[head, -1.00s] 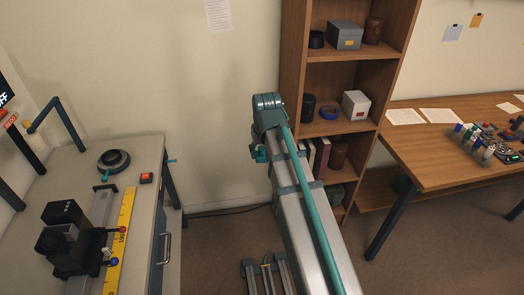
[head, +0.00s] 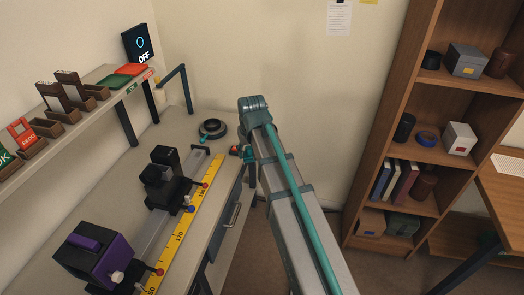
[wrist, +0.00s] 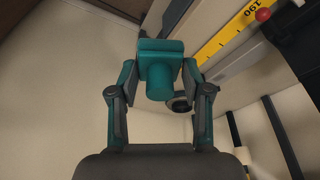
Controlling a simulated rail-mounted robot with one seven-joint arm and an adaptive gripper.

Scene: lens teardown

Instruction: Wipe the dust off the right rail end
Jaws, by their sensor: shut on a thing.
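The metal rail (head: 152,243) runs along the bench beside a yellow scale (head: 186,232). Its right end (head: 205,155) is the far one in the head view, near a dark ring-shaped part. My gripper (wrist: 158,80) is shut on a teal piece (wrist: 160,76) with a flat block and a round stub. The wrist view shows the scale and bench edge to the upper right of this piece. The piece appears apart from the rail. In the head view my arm mostly hides the gripper. I cannot make out dust on the rail end.
A black carriage (head: 165,180) and a purple-and-black unit (head: 92,252) sit on the rail. The dark ring (head: 212,128) lies on the bench behind the rail end. A shelf with small bins (head: 60,118) runs along the left wall. A bookcase (head: 432,150) stands right.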

